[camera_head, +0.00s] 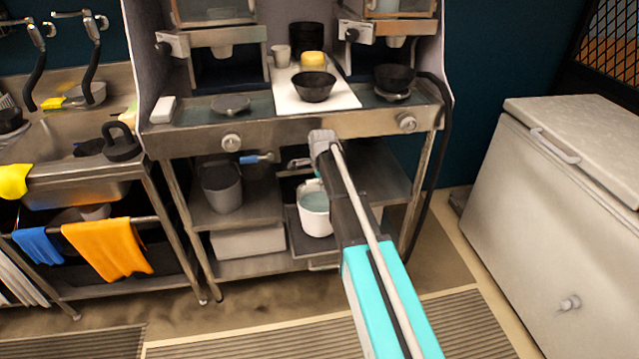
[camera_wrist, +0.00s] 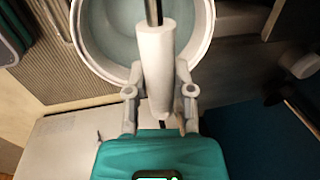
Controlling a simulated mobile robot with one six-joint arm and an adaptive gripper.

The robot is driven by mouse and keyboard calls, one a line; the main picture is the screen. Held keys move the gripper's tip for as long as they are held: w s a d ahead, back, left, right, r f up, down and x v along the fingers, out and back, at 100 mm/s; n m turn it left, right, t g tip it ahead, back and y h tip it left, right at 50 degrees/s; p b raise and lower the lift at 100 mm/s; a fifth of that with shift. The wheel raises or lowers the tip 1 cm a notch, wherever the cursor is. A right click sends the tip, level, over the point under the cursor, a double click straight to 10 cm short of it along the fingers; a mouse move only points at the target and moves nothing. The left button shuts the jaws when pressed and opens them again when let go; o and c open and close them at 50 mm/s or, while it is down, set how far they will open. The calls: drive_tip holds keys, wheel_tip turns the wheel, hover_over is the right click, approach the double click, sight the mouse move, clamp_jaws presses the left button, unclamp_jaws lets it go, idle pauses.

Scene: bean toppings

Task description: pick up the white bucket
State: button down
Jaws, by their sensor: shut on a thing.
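The white bucket (camera_head: 315,224) is upright at the lower right shelves of the stand in the head view, partly hidden behind my arm. Its inside looks pale blue-grey. In the wrist view its round rim (camera_wrist: 207,45) fills the top, with a white cylindrical grip and metal rod crossing over it. My gripper (camera_wrist: 160,70) is shut on that white grip, one finger on each side. The grip looks like the bucket's handle. In the head view my arm hides most of the gripper. I cannot tell whether the bucket rests on the dark tray (camera_head: 297,238) or hangs just above it.
A grey bucket (camera_head: 222,187) stands on the shelf to the left, above a white box (camera_head: 248,241). The stand's counter edge (camera_head: 280,131) is above the white bucket. A chest freezer (camera_head: 560,200) stands at right. The floor in front is open.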

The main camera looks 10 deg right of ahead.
drive_tip(key=shift+r+p, duration=0.65)
drive_tip(key=shift+r, duration=0.25)
drive_tip(key=s+r+p, duration=0.9)
drive_tip(key=s, duration=0.5)
drive_tip(key=shift+r+p, duration=0.35)
drive_tip(key=shift+r, duration=0.15)
